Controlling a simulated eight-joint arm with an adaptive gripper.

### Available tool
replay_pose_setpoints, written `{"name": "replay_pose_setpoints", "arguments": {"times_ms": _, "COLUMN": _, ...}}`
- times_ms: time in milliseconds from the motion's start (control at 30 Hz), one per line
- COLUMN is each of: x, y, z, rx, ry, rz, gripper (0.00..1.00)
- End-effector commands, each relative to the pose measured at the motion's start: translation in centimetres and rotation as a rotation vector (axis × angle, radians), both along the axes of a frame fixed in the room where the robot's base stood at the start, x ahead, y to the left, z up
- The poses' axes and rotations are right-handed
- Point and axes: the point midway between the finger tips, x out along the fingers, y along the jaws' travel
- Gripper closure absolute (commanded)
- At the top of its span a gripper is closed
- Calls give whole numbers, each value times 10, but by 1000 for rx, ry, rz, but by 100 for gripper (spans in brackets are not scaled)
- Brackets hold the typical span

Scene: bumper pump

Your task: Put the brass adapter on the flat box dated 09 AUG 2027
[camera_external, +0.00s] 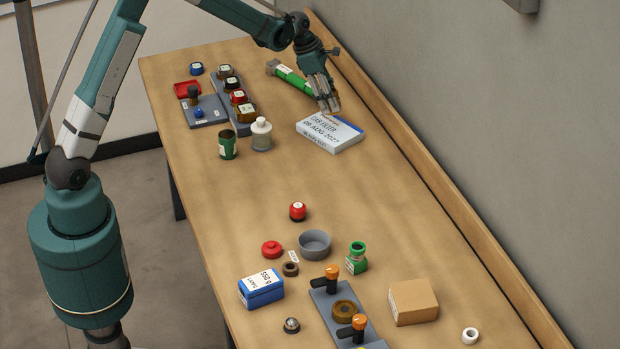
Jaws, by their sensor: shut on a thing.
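The flat box (330,135) lies on the far part of the table, near the back rail. Its pale top carries printed text with the date 09 AUG 2027. My gripper (329,108) points down over the box's back edge, with its fingers close together. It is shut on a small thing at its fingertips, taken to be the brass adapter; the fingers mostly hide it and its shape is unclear. I cannot tell whether it touches the box.
A green-handled hammer (291,78) lies just left of my gripper. A white-capped bottle (261,134) and a green can (228,146) stand left of the box. A cardboard box (413,302) and several small parts stand nearer. The middle of the table is clear.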

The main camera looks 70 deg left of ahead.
Motion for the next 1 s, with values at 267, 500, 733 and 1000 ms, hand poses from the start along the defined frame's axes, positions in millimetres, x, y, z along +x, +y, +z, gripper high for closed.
{"name": "replay_pose_setpoints", "arguments": {"times_ms": 267, "x": 0, "y": 0, "z": -27, "rx": 0, "ry": 0, "rz": 0, "gripper": 81}}
{"name": "replay_pose_setpoints", "arguments": {"times_ms": 500, "x": 0, "y": 0, "z": -28, "rx": 0, "ry": 0, "rz": 0, "gripper": 81}}
{"name": "replay_pose_setpoints", "arguments": {"times_ms": 733, "x": 0, "y": 0, "z": -34, "rx": 0, "ry": 0, "rz": 0, "gripper": 81}}
{"name": "replay_pose_setpoints", "arguments": {"times_ms": 1000, "x": 0, "y": 0, "z": -61, "rx": 0, "ry": 0, "rz": 0, "gripper": 81}}
